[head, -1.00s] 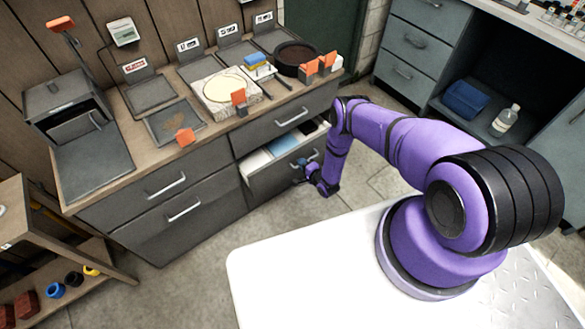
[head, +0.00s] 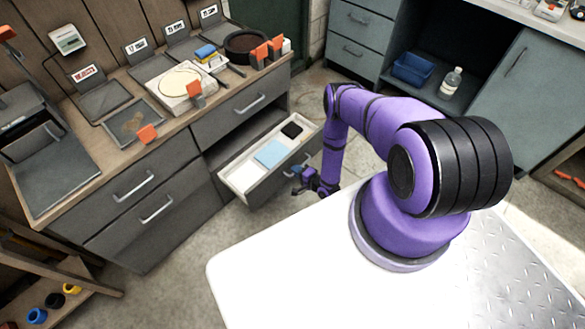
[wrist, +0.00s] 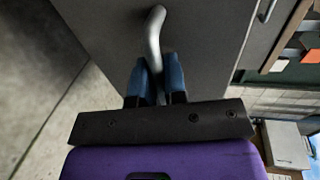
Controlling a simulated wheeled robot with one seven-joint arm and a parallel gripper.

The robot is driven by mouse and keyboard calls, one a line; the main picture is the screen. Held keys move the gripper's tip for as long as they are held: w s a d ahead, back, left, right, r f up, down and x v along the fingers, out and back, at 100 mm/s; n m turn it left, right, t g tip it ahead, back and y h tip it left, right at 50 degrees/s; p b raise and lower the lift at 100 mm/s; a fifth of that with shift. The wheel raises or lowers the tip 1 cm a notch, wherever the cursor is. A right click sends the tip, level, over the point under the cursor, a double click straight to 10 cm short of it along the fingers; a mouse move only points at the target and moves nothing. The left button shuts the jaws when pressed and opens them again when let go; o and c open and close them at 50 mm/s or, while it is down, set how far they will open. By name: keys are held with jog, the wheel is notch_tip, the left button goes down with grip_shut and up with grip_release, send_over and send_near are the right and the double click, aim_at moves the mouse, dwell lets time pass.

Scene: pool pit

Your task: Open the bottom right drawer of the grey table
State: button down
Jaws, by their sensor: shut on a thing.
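The grey table (head: 100,185) has drawers with silver handles on its front. Its bottom right drawer (head: 265,183) is pulled well out, and a light blue item (head: 271,153) and a black item (head: 291,130) lie inside. My gripper (head: 305,172) is at the front of this drawer. In the wrist view, the blue fingers of my gripper (wrist: 155,85) are shut on the silver drawer handle (wrist: 154,38). The upper right drawer (head: 245,112) and the two left drawers (head: 140,200) are closed.
A white platform (head: 290,275) lies in front, under my arm's base. Grey floor (head: 190,235) is clear between the table and the platform. A low wooden shelf (head: 60,285) stands at lower left. Blue-grey cabinets (head: 510,80) stand at upper right.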

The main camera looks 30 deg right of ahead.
jog(key=shift+s, duration=0.1)
jog(key=c, duration=1.2)
grip_release()
jog(key=v, duration=1)
jog(key=shift+s+d, duration=0.15)
jog(key=shift+s, duration=0.2)
